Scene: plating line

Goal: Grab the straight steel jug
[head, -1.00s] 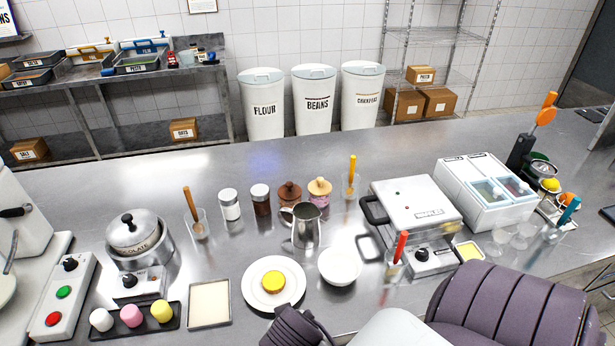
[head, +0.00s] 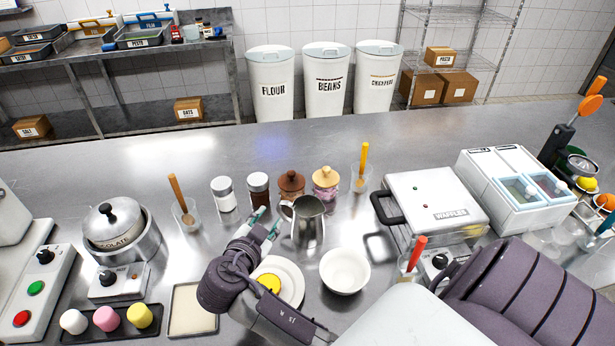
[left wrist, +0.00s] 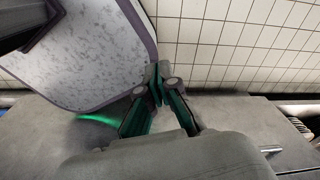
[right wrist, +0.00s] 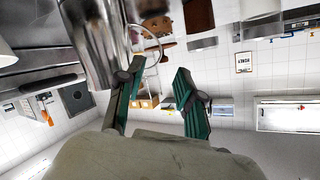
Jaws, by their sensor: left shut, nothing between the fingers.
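The straight steel jug (head: 308,228) stands upright on the steel counter, its handle facing left in the head view. My right gripper (head: 267,220) is open and empty, just left of the jug with its fingertips near the handle. In the right wrist view the jug (right wrist: 97,45) is at the upper left, and its handle loop shows beyond the gap between the open fingers (right wrist: 155,82). I cannot tell if a finger touches the handle. My left gripper (left wrist: 157,82) is shut and empty in the left wrist view, and out of the head view.
A plate (head: 292,275) with a yellow item is partly hidden under my right gripper. A white bowl (head: 345,271) stands in front of the jug. Lidded jars (head: 291,184) stand behind it. A waffle maker (head: 436,205) is to the right. The counter's back strip is clear.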

